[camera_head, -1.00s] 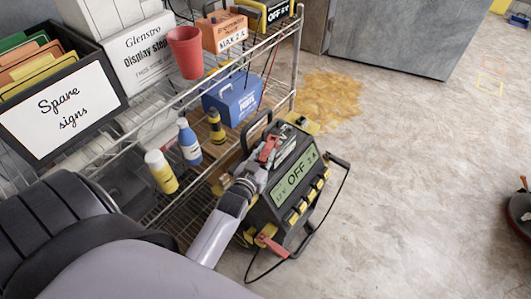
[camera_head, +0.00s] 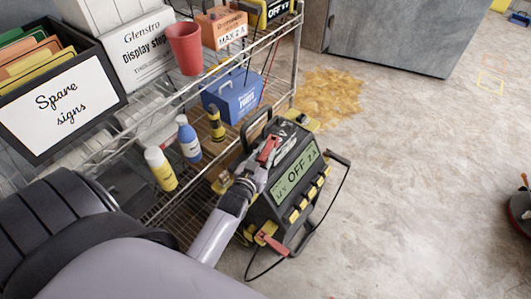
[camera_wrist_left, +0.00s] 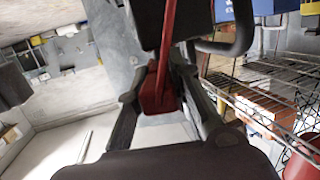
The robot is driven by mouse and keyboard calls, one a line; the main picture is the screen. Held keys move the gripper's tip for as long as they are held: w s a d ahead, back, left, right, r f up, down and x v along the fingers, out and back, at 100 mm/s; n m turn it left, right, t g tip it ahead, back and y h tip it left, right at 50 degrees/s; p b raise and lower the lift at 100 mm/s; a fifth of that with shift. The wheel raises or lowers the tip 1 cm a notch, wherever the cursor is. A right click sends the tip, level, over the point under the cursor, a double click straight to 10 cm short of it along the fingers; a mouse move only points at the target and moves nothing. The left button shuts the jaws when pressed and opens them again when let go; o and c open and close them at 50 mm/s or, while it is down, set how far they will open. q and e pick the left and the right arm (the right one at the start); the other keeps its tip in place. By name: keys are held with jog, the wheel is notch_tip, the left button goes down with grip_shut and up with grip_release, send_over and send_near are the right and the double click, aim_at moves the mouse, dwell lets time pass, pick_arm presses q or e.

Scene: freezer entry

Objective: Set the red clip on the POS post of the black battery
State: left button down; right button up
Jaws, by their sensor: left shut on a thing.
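A red clip (camera_head: 267,149) is in my left gripper (camera_head: 263,163), above the near left side of a black charger (camera_head: 303,172) reading "OFF 2 A". In the left wrist view, the red clip (camera_wrist_left: 157,91) sits between the two fingers (camera_wrist_left: 160,101), and they are shut on it. Another red clamp (camera_head: 272,243) is low at the front of the charger, with a black cable by it. I cannot pick out the black battery or its POS post in these views. My right gripper is not in view.
A wire shelf (camera_head: 172,207) on the left holds bottles, a blue box (camera_head: 234,96), a red cup (camera_head: 185,48) and a spare signs box (camera_head: 60,105). An amber patch (camera_head: 332,95) is on the floor. Concrete floor to the right is mostly clear.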

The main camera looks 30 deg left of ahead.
pick_arm(q)
jog(key=shift+f+b, duration=0.35)
jog(key=shift+f, duration=0.35)
jog(key=c, duration=1.4)
grip_release()
jog(key=v, duration=1.2)
jog(key=shift+r, duration=0.1)
